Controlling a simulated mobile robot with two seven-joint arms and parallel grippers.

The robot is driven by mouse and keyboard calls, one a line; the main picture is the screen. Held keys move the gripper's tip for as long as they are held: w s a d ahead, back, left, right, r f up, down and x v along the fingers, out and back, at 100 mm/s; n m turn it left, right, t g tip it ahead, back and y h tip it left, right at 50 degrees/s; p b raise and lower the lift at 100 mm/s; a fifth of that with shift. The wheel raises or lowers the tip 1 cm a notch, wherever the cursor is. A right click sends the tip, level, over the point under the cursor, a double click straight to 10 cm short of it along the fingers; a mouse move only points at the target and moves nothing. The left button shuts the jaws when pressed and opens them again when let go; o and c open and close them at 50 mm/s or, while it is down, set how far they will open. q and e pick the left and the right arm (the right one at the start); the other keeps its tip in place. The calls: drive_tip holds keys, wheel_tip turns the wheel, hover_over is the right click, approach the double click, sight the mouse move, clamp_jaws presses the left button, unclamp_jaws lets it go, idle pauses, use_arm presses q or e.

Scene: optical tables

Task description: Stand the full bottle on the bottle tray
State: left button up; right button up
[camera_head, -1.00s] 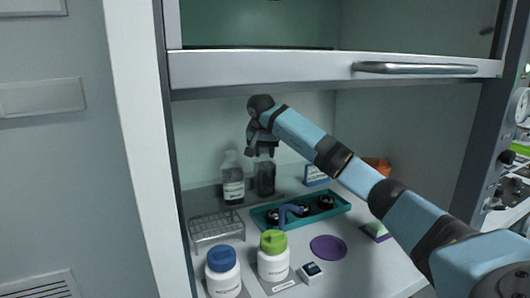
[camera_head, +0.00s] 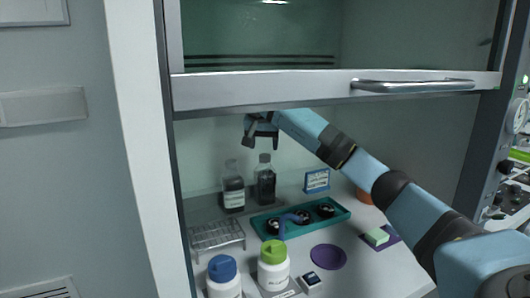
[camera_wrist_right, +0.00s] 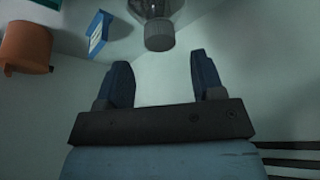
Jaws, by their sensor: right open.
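Two capped bottles stand upright side by side at the back left of the cabinet. The left bottle (camera_head: 233,187) has a white label; the right bottle (camera_head: 264,184) looks dark. I cannot tell fill levels surely. Both seem to stand on a low grey tray (camera_head: 203,207) along the back, its edges partly hidden. My right gripper (camera_head: 262,143) is open and empty above the right bottle, apart from it. In the right wrist view a bottle cap (camera_wrist_right: 160,36) shows just beyond the open fingertips (camera_wrist_right: 161,62). My left gripper is not in view.
A wire rack (camera_head: 217,235) stands left, a teal tray (camera_head: 338,218) with dark round items in front of the bottles. Blue-lidded (camera_head: 222,278) and green-lidded jars (camera_head: 273,267) and a purple disc (camera_head: 328,257) are nearer. The raised sash (camera_head: 300,89) crosses above my arm.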

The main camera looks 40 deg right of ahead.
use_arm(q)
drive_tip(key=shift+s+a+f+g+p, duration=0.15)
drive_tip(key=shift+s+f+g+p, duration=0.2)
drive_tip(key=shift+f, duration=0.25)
use_arm(e)
drive_tip(key=v, duration=0.5)
drive_tip(key=shift+r, duration=0.1)
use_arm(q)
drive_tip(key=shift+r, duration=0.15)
